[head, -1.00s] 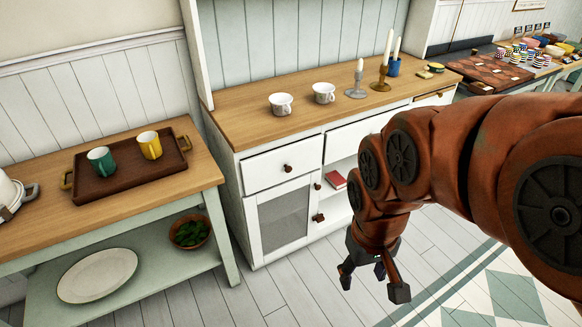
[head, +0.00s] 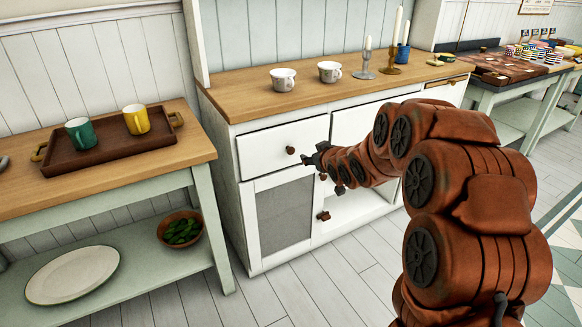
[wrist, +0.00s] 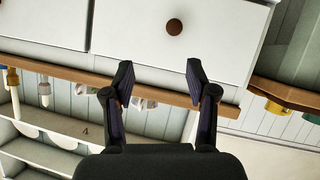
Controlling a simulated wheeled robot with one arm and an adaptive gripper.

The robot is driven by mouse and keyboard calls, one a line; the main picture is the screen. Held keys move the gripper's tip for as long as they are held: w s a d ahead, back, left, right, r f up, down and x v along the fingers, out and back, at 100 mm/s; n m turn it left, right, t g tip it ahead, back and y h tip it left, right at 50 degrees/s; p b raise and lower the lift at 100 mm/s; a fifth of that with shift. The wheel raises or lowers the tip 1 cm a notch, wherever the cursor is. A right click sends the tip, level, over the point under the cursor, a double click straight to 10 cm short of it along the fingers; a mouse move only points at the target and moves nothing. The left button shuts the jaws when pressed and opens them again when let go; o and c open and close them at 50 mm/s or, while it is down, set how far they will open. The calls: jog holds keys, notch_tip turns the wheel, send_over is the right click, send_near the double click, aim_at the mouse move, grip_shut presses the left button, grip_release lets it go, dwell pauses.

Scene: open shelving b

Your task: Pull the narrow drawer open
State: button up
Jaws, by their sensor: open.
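The white drawer at the cabinet's left (head: 262,152), which I take as the narrow one, looks shut, its front flush with the cabinet. Its round dark knob (head: 291,150) is at the right of its front in the head view. My gripper (head: 314,160) is just right of the knob and slightly lower. In the wrist view, which looks upside down, the drawer front (wrist: 135,40) fills the upper middle. Its knob (wrist: 174,27) lies beyond the spread fingertips of my gripper (wrist: 158,78), roughly between their lines and not touched.
The white cabinet's wooden top (head: 235,97) carries two white cups (head: 283,79), candlesticks and a blue mug. A side table at left holds a tray (head: 85,160) with two mugs. The floor (head: 340,285) in front is clear.

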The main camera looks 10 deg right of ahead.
aim_at(292, 153)
jog(key=w+a+f+t+y+b, duration=0.1)
jog(key=w+f+b, duration=0.1)
jog(key=w, duration=0.2)
jog(key=w+a+f+n+t+y+b, duration=0.1)
jog(key=w+f+b, duration=0.2)
jog(key=w, duration=0.1)
jog(key=w+a+f+n+t+y+b, duration=0.1)
jog(key=w+f+t+y+b, duration=0.1)
jog(key=w, duration=0.2)
jog(key=shift+w+a+f+b, duration=0.25)
jog(key=shift+a+f+b, duration=0.05)
jog(key=shift+a, duration=0.1)
jog(key=shift+w+a+f, duration=0.15)
jog(key=shift+w, duration=0.5)
jog(key=shift+w+a, duration=0.1)
jog(key=shift+w, duration=0.3)
grip_shut()
